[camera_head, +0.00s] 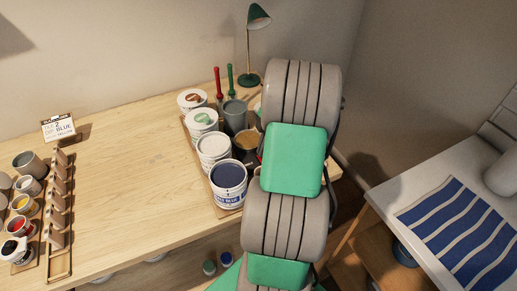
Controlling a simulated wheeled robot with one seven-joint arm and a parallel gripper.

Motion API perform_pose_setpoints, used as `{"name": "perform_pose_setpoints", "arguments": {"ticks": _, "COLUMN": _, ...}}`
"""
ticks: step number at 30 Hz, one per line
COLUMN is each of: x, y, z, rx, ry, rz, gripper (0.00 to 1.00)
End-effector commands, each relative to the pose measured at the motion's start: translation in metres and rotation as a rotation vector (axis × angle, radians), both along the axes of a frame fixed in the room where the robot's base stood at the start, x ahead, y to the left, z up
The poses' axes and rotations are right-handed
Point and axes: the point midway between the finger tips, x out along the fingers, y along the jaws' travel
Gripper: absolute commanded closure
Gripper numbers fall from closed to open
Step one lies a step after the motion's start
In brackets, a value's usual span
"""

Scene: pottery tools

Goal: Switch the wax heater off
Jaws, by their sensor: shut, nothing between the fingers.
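My grey and green arm rises through the middle right of the head view. Its gripper end is not visible. A round pot with amber-brown contents (246,141) stands at the arm's left edge and is partly covered by it. It may be the wax heater, but I cannot tell for sure. No switch or lamp on it can be made out. Whatever lies directly behind the arm is hidden.
White tubs (213,146), a blue glaze bucket (229,185) and a grey cup (235,113) crowd the arm's left. A green lamp (256,20) stands behind. Small pots (28,186) line the left. The wooden tabletop (130,150) is clear mid-left. A striped cloth (465,235) lies right.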

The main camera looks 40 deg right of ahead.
Motion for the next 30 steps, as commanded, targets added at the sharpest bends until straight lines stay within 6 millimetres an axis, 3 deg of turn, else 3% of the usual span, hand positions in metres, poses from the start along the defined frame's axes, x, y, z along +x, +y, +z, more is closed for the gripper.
{"name": "perform_pose_setpoints", "arguments": {"ticks": 25, "x": -0.016, "y": 0.006, "z": 0.003, "rx": 0.004, "ry": 0.002, "rz": -0.001, "gripper": 1.0}}
{"name": "perform_pose_setpoints", "arguments": {"ticks": 30, "x": -0.014, "y": 0.006, "z": 0.02, "rx": 0.002, "ry": 0.001, "rz": 0.002, "gripper": 1.0}}
